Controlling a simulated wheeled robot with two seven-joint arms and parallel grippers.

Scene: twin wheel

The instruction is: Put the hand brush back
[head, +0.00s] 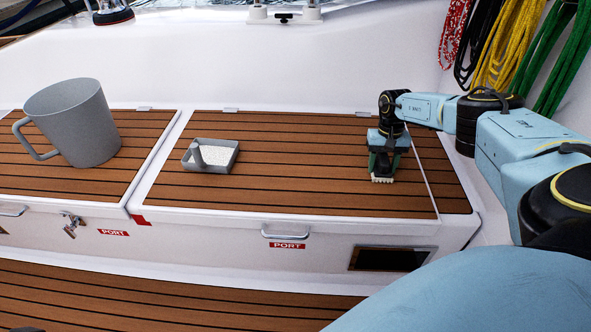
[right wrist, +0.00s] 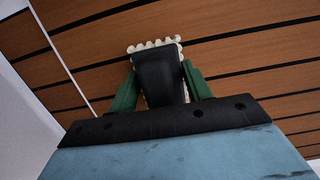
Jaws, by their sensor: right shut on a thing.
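The hand brush (head: 382,179) is in my right gripper (head: 383,165), low over the right part of the slatted wooden bench top. In the head view only its pale bristles show clearly below the fingers. In the right wrist view its dark body (right wrist: 161,75) sits between the two green fingers of my right gripper (right wrist: 162,85), with pale bristles (right wrist: 155,44) at the far end. The gripper is shut on it. I cannot tell whether the bristles touch the wood. My left gripper is not in view.
A small grey tray (head: 236,160) with white contents and an upright grey peg stands mid-bench. A large grey mug (head: 75,125) stands on the left bench section. Coiled ropes (head: 510,45) hang at the upper right. Bench top (head: 300,170) between tray and gripper is clear.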

